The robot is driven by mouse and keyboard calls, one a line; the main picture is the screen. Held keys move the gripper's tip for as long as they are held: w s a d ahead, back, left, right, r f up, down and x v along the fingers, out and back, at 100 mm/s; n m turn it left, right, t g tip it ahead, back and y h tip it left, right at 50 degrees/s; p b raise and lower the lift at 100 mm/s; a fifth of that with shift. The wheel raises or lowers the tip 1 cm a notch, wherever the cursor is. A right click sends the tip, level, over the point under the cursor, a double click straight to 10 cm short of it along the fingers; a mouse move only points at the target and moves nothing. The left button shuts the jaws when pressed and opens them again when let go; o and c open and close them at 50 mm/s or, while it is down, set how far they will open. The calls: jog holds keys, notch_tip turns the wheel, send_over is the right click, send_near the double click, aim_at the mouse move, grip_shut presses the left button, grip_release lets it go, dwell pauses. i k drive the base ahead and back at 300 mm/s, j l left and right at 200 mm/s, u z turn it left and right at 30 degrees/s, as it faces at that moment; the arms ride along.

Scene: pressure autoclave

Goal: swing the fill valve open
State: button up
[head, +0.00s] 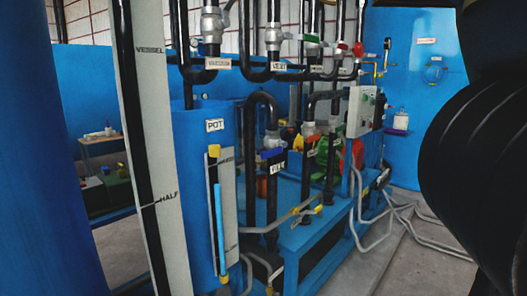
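The fill valve (272,140) is a pale metal valve on a black vertical pipe, near the middle of the head view. A blue handle (272,153) shows on its front and appears to lie across the pipe. A small white label (278,168) just below seems to read FILL, though it is small. My gripper is not in view, so its distance from the valve and its state do not show.
A blue pot tank (203,140) with a sight gauge stands left of the valve. A tall vessel gauge (160,170) is nearer. More piped valves, a grey control box (362,110) and hoses (375,225) lie right. A large dark ribbed shape (480,150) blocks the right side.

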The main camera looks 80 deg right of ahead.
aim_at(265, 155)
jog(key=l+z, duration=0.15)
jog(key=z, duration=1.4)
jog(key=k+l, duration=0.05)
